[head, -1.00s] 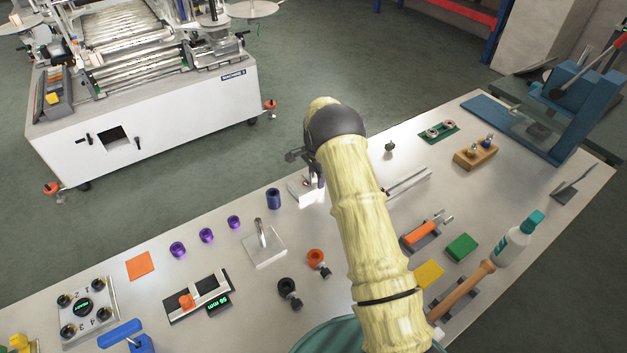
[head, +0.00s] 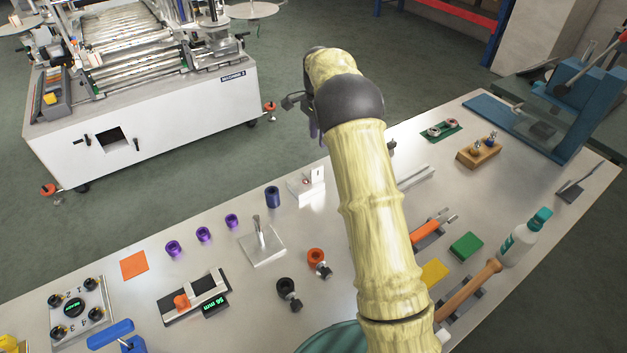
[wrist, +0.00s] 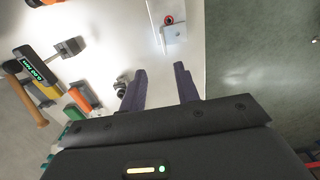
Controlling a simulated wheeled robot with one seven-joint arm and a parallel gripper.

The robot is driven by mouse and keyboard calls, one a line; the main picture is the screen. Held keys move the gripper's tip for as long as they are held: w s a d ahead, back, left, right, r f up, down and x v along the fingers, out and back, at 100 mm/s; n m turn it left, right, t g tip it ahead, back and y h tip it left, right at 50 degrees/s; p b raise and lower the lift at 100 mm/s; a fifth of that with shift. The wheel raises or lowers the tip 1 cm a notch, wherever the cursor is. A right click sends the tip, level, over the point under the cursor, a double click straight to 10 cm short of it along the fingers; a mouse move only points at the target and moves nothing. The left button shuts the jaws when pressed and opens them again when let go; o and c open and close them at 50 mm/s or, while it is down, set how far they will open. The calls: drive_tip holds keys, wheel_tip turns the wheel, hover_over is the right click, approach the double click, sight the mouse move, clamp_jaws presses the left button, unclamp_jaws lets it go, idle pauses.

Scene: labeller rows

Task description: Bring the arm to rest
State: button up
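My arm (head: 370,210) reaches out over the bench with its wrist bent at the top. My gripper (wrist: 160,82) shows in the wrist view with its two dark fingers apart and nothing between them. In the head view the gripper is mostly hidden behind my wrist, and only dark parts of it show at the left. It hangs above the far edge of the bench, clear of the objects below.
The bench (head: 225,275) carries several small things. A pale block (head: 304,185), a blue cylinder (head: 272,197) and a metal plate with a post (head: 262,247) stand near the arm. A labelling machine (head: 150,120) stands beyond, across open floor.

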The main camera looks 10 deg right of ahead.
drive_tip(key=shift+r, duration=0.6)
drive_tip(key=s+n+t, duration=0.1)
drive_tip(key=s+n, duration=0.5)
drive_tip(key=s, duration=1)
drive_tip(key=s+f+n+t, duration=0.1)
drive_tip(key=s+n, duration=0.6)
drive_tip(key=s, duration=1)
drive_tip(key=shift+s+t, duration=0.2)
drive_tip(key=shift+t, duration=0.1)
drive_tip(key=shift+o, duration=0.5)
